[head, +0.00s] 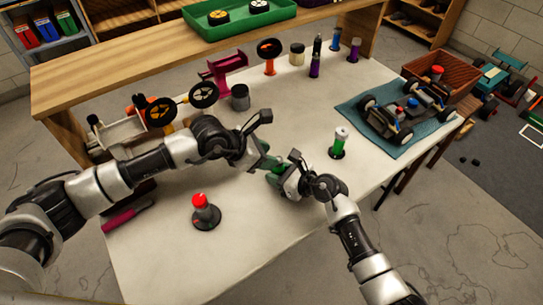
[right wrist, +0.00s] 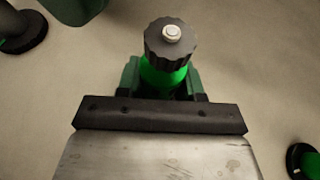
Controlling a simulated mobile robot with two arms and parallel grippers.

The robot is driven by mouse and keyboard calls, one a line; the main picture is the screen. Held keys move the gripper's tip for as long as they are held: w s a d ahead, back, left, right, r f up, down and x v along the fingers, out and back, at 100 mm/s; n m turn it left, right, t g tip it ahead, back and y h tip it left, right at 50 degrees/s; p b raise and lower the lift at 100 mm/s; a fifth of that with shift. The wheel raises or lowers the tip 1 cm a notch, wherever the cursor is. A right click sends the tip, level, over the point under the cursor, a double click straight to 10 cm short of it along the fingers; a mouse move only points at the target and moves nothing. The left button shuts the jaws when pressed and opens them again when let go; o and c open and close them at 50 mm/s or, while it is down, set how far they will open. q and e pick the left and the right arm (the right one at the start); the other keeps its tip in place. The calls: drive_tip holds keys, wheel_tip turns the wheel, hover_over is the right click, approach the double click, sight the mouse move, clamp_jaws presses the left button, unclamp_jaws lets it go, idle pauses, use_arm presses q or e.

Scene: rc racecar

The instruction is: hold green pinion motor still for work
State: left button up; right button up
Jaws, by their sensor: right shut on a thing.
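The green pinion motor (right wrist: 163,78) shows in the right wrist view as a bright green body under a dark, ridged pinion with a pale tip. My right gripper (right wrist: 164,88) is shut on it, with dark green fingers on both sides of the body. Its lower part is hidden by my gripper. In the head view my right gripper (head: 274,172) is over the middle of the table, and the motor is mostly hidden there. My left gripper (head: 268,140) is just behind and left of it, with its fingers apart and seemingly empty.
A red-capped post (head: 206,212) stands at the front left. A car chassis (head: 400,112) lies on a blue mat (head: 358,138). The front right of the white table is clear.

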use_arm(q)
drive_tip(key=v, duration=0.9)
drive_tip(key=shift+r, duration=0.15)
use_arm(e)
drive_tip(key=o, duration=1.1)
drive_tip(key=v, duration=1.2)
drive_tip(key=shift+r, duration=0.1)
use_arm(q)
drive_tip(key=shift+a, duration=0.1)
